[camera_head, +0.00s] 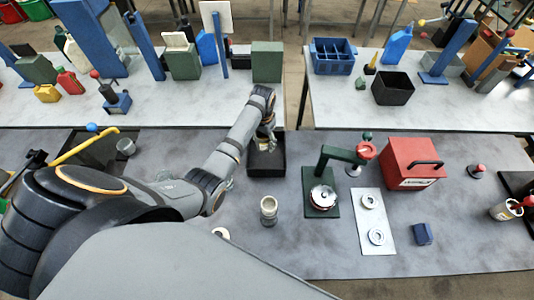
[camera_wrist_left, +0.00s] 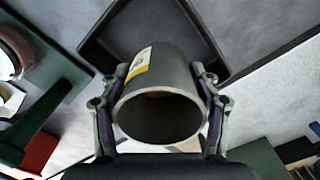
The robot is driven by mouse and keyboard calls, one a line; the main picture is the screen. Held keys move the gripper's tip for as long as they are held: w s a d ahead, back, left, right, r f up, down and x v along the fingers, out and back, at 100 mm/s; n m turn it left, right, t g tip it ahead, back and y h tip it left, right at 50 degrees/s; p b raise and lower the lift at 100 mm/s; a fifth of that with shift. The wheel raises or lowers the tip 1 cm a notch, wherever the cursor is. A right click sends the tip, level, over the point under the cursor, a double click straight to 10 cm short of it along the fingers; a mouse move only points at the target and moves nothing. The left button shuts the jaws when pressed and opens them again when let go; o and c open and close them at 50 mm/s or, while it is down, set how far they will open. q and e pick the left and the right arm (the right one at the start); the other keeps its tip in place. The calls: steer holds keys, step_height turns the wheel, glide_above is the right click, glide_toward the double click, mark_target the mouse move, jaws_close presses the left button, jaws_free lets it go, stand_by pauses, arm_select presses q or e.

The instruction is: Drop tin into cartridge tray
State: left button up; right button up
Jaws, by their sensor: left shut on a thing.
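A grey cylindrical tin (camera_wrist_left: 158,100) with a yellow and white label is held between the fingers of my left gripper (camera_wrist_left: 160,105) in the left wrist view. Its open end faces the camera, and its inside looks hollow with a brownish patch. In the head view my left gripper (camera_head: 265,138) hangs over the black cartridge tray (camera_head: 268,169), with the tin small and partly hidden there. The tray's dark floor and rim also show behind the tin in the left wrist view (camera_wrist_left: 103,45). I cannot tell the exact height of the tin over the tray. My right gripper is out of view.
A green press stand (camera_head: 322,207) and a red box (camera_head: 410,162) stand right of the tray. A pale cylinder (camera_head: 268,208) stands in front of it. A white plate with two rings (camera_head: 374,232) lies farther right. Bench surface left of the pale cylinder is partly covered by my arm.

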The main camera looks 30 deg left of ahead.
arm_select(q)
steer(key=shift+s, duration=0.1)
steer(key=o, duration=0.9)
steer(key=shift+s+r, duration=0.1)
steer(key=shift+c, duration=0.2)
steer(key=shift+o, duration=2.5)
step_height(320, 180, up, 12)
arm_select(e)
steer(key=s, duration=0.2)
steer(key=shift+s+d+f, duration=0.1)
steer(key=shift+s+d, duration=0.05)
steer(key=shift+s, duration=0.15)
